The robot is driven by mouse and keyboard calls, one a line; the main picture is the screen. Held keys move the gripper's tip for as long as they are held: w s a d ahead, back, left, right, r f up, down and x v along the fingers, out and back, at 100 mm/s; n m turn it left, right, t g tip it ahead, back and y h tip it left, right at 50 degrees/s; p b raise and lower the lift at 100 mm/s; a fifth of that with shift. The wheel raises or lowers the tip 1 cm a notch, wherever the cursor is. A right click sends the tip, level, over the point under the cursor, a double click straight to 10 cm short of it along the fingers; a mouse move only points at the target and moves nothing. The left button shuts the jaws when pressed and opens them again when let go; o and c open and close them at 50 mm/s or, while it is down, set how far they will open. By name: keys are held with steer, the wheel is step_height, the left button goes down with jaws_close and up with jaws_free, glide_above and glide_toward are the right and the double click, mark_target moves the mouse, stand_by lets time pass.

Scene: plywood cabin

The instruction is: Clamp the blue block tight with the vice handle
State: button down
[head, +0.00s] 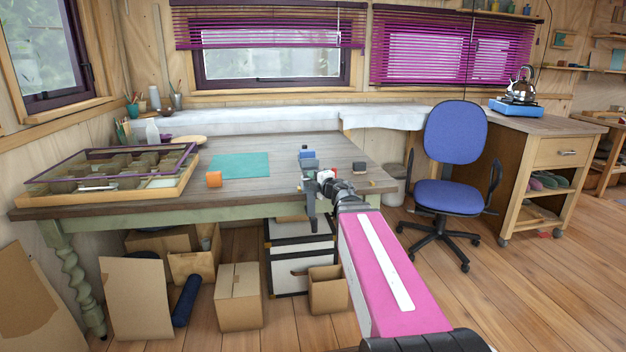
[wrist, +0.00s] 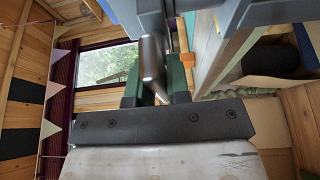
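The grey vice (head: 310,188) is fixed at the front edge of the workbench (head: 250,192). The blue block (head: 306,153) shows at its top; whether the jaws touch it is too small to tell. My gripper (head: 324,178) is at the vice's right front side. In the wrist view, a round metal bar, the vice handle (wrist: 152,62), runs between the two green fingers of my gripper (wrist: 156,82). The fingers lie close on both sides of the bar. I cannot tell whether they press on it. The grey vice body (wrist: 205,18) fills the top of the wrist view.
An orange block (head: 214,179) and a teal mat (head: 239,166) lie on the bench left of the vice. A divided display case (head: 110,170) takes up its left end. A blue chair (head: 452,160) stands to the right. Cardboard boxes (head: 239,297) stand below the bench.

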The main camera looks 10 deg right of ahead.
steer(key=shift+m, duration=0.3)
